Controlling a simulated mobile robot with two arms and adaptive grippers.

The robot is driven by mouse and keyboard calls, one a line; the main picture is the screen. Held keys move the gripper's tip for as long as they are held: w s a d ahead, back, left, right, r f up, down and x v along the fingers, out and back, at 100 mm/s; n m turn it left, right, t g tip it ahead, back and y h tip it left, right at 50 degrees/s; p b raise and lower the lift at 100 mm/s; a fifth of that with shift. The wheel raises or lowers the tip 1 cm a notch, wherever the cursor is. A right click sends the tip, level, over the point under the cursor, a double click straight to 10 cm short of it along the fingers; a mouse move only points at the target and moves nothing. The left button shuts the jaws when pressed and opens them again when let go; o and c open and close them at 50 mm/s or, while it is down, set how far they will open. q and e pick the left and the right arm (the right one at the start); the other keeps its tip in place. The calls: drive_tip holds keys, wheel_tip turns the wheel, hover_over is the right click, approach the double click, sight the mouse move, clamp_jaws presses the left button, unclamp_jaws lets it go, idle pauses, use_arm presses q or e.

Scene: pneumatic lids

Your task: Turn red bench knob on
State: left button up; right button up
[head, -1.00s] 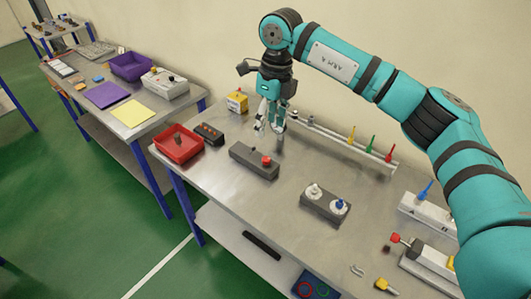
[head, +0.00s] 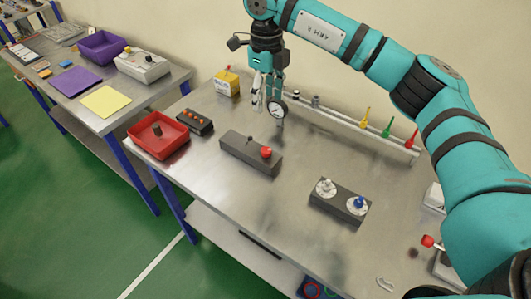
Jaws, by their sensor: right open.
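A dark grey block (head: 240,147) lies on the metal bench. It carries a red knob (head: 266,152) near its right end and a small dark knob (head: 250,138) beside it. My right gripper (head: 268,112) points down, open and empty, behind the block in the picture and apart from the red knob. My left gripper is not in view.
A second grey block (head: 338,203) with a white and a blue knob stands to the right. A red tray (head: 158,136), an orange-buttoned dark box (head: 194,122) and a yellow box (head: 227,83) stand left. A rail (head: 340,127) with colored levers runs behind.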

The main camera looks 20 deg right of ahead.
sight(266, 150)
wheel_tip(266, 150, down, 17)
drive_tip(key=p, duration=0.5)
drive_tip(key=shift+r, duration=0.15)
drive_tip(key=shift+f, duration=0.65)
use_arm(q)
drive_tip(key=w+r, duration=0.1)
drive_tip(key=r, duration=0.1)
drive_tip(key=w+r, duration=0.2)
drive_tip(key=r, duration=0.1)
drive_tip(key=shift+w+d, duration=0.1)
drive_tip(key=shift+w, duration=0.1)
use_arm(e)
clamp_jaws()
